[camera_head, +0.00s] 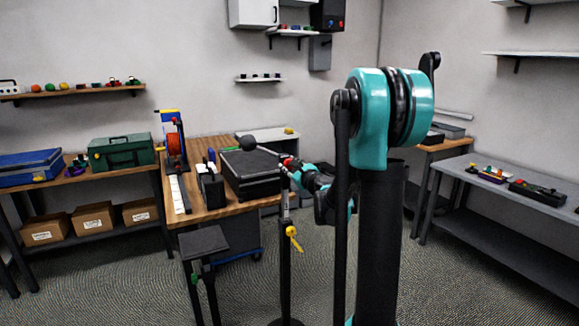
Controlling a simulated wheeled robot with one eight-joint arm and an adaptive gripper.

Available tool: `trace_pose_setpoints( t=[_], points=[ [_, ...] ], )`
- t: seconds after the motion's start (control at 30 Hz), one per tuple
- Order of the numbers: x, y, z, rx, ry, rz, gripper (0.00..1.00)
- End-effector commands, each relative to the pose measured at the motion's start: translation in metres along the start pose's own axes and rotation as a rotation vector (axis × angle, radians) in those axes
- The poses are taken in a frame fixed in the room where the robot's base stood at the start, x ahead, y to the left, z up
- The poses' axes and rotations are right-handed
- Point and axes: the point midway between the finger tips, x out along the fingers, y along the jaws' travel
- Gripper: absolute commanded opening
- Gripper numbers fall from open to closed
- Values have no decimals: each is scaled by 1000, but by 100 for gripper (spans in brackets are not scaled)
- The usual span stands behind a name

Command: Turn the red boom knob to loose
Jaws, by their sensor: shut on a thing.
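The red boom knob (286,158) is a small red spot at the top of a black stand (285,225), in the middle of the head view. A dark boom runs from there up and left to a round dark head (248,143). My gripper (291,163) reaches in from the right and its tips are at the knob, shut on it. The gripper and teal wrist hide part of the knob, and its turn position is too small to read. A yellow piece (293,238) hangs on the stand's pole.
A wooden bench (207,215) behind the stand holds a black case (248,172) and a red cable reel (175,143). A small dark-topped stand (203,242) is at front left. A grey table (510,200) stands at right. Open floor lies between.

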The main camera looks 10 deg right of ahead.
Motion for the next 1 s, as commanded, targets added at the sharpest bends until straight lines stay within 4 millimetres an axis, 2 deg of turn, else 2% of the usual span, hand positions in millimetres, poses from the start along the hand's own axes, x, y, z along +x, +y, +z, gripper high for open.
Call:
trace_pose_setpoints(
  t=[0.6, 0.63, 0.7, 0.8, 1.0],
  points=[
    [0, 0, 0, -54, 0, 1, 6],
    [0, 0, 0, -54, 0, 1, 37],
    [0, 0, 0, -54, 0, 1, 46],
    [0, 0, 0, -54, 0, 1, 56],
    [0, 0, 0, -53, 0, 0, 56]
  ],
)
